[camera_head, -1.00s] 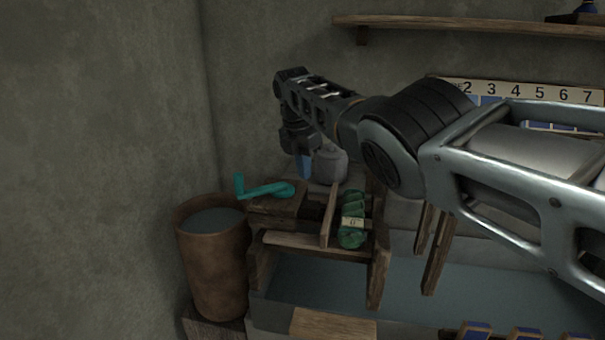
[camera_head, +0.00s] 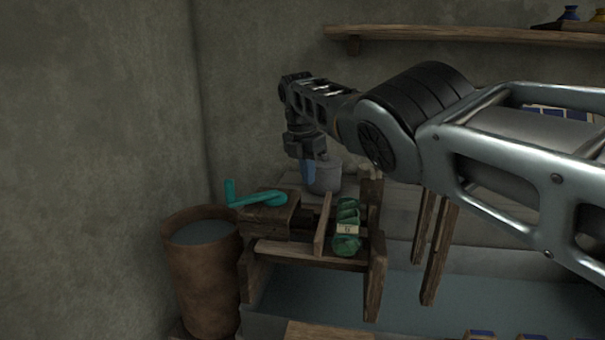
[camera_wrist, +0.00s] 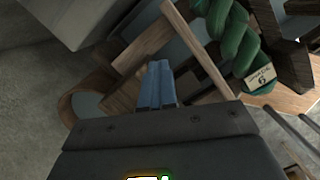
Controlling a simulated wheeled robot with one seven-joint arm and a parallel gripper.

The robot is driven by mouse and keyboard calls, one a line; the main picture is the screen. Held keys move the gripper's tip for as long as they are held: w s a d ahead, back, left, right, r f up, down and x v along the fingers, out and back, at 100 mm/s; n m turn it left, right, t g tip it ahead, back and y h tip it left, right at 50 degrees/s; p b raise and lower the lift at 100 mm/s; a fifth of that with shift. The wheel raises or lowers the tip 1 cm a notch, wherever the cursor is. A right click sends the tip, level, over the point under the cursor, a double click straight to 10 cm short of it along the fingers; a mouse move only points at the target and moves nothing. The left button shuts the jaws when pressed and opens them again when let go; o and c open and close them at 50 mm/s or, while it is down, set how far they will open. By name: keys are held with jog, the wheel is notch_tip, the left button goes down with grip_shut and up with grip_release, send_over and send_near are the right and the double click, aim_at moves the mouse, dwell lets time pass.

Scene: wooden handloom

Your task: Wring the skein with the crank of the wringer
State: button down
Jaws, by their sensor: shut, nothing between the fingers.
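The teal crank (camera_head: 262,199) lies on the wooden block of the wringer (camera_head: 268,217), its handle upright at the left end. The twisted green skein (camera_head: 346,217) rests on the wringer's right side, with a pale label marked 6. It also shows in the wrist view (camera_wrist: 233,42). My gripper (camera_head: 308,181) points down with its blue fingers shut and empty, beyond and to the right of the crank, apart from it. In the wrist view the shut fingers (camera_wrist: 158,68) appear left of the skein; I cannot make out the crank there.
A brown bucket of liquid (camera_head: 203,233) stands left of the wringer, near the wall. A grey pot (camera_head: 326,177) is close behind my gripper. A water-filled trough (camera_head: 330,296) lies in front. A wall shelf (camera_head: 430,34) is above.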

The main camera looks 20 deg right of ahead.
jog(key=d+p, duration=0.1)
jog(key=p, duration=0.1)
jog(key=d+p, duration=0.1)
jog(key=p, duration=0.1)
jog(key=shift+s+d, duration=0.2)
jog(key=shift+s, duration=0.15)
dwell(0.6)
jog(key=shift+s+r+p, duration=0.15)
jog(key=shift+p, duration=0.9)
dwell(0.9)
jog(key=s+p, duration=0.1)
jog(key=p, duration=0.4)
jog(key=shift+s+d, duration=0.1)
jog(key=shift+d, duration=0.05)
jog(key=shift+s+p, duration=0.15)
jog(key=shift+p, duration=0.45)
jog(key=shift+s+p, duration=0.15)
jog(key=shift+p, duration=0.3)
